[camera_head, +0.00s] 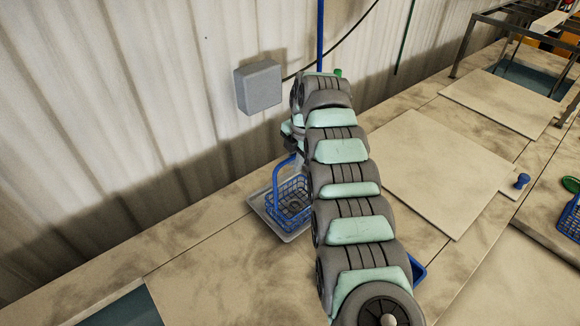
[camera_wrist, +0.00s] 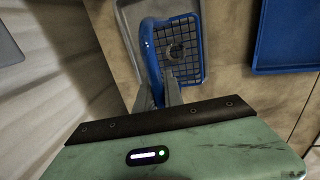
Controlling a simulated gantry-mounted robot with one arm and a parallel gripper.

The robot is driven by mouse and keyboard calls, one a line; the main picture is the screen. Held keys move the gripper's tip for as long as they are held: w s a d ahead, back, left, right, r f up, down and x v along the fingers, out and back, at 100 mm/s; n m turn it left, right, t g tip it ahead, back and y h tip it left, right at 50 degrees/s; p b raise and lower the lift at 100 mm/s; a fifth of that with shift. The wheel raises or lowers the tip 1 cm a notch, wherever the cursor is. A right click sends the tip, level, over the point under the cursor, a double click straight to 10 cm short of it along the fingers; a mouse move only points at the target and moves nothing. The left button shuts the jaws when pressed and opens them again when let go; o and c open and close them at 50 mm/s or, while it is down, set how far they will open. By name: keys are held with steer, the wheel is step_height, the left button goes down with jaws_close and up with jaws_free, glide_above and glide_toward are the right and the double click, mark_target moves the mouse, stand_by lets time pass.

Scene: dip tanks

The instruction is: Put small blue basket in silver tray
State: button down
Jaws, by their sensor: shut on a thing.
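The small blue basket (camera_head: 288,207) is a wire mesh basket with a tall blue handle. It is upright over the silver tray (camera_head: 294,238), within its rim; I cannot tell whether its base touches the tray floor. In the wrist view, the basket (camera_wrist: 183,62) shows beyond my gripper (camera_wrist: 161,92), with the silver tray (camera_wrist: 126,30) around it. My gripper is shut on the basket's blue handle. In the head view, my arm hides most of the gripper and part of the tray's right side.
A blue tray (camera_wrist: 285,40) lies to the right of the silver tray, mostly hidden behind my arm in the head view (camera_head: 417,270). The wall with a grey box (camera_head: 258,87) is close behind. Flat covers (camera_head: 440,165) lie right. Another blue basket (camera_head: 570,218) is at the right edge.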

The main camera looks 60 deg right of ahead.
steer(key=shift+f, duration=0.8)
steer(key=c, duration=1.5)
jaws_free()
steer(key=shift+o, duration=0.2)
step_height(320, 180, up, 12)
steer(key=s+b, duration=0.2)
steer(key=b, duration=0.2)
steer(key=shift+a, duration=0.45)
